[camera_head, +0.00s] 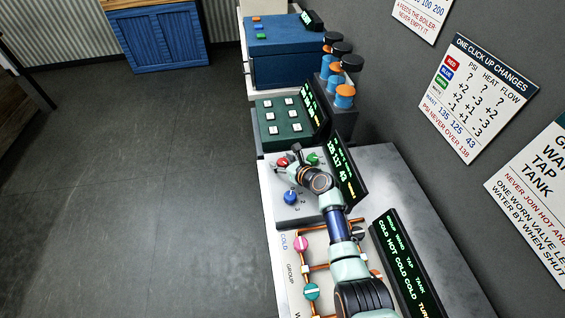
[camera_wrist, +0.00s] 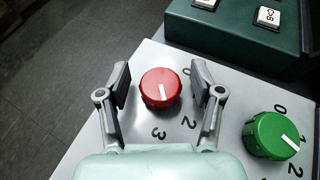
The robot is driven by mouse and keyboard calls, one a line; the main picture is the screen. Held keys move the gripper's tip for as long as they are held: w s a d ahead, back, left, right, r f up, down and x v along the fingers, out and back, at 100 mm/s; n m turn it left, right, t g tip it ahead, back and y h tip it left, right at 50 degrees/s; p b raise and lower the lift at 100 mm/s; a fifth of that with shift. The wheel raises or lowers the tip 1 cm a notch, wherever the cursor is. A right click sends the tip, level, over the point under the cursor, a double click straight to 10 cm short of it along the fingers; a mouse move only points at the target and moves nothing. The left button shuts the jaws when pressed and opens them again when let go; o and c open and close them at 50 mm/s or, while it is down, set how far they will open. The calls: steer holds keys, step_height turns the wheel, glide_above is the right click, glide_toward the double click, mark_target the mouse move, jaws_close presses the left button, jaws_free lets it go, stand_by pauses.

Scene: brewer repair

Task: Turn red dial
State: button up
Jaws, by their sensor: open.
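The red dial (camera_wrist: 160,88) sits on a pale panel between my gripper's two fingers in the wrist view. Its white mark points down, towards the printed 3. The same red dial (camera_head: 282,161) is small and partly hidden in the head view. My gripper (camera_wrist: 160,76) is open, with one finger on each side of the dial and a visible gap to each. In the head view my gripper (camera_head: 294,158) is over the panel by the red dial. I cannot tell how far the fingertips are above the panel.
A green dial (camera_wrist: 272,137) is right of my gripper. A blue dial (camera_head: 291,197) is nearer the front of the panel. A green button box (camera_head: 284,117) stands behind it. A lit display (camera_head: 344,172) and a wall sign (camera_head: 477,98) are to the right.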

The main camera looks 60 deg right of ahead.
steer(key=c, duration=1.2)
steer(key=shift+o, duration=0.2)
steer(key=shift+d+f+n+y+b, duration=0.1)
steer(key=shift+f+n+y+b, duration=0.3)
steer(key=shift+b, duration=0.7)
steer(key=shift+f+n+t+y+b, duration=0.1)
steer(key=shift+n+t+y+b, duration=0.45)
steer(key=shift+b, duration=0.4)
steer(key=n+y+b, duration=0.2)
steer(key=b, duration=0.1)
steer(key=shift+y, duration=0.25)
steer(key=shift+r+n+y, duration=0.35)
steer(key=shift+n+y, duration=0.1)
steer(key=shift+y, duration=0.05)
steer(key=shift+r, duration=0.1)
steer(key=o, duration=1.2)
steer(key=shift+t, duration=0.25)
steer(key=shift+c, duration=0.2)
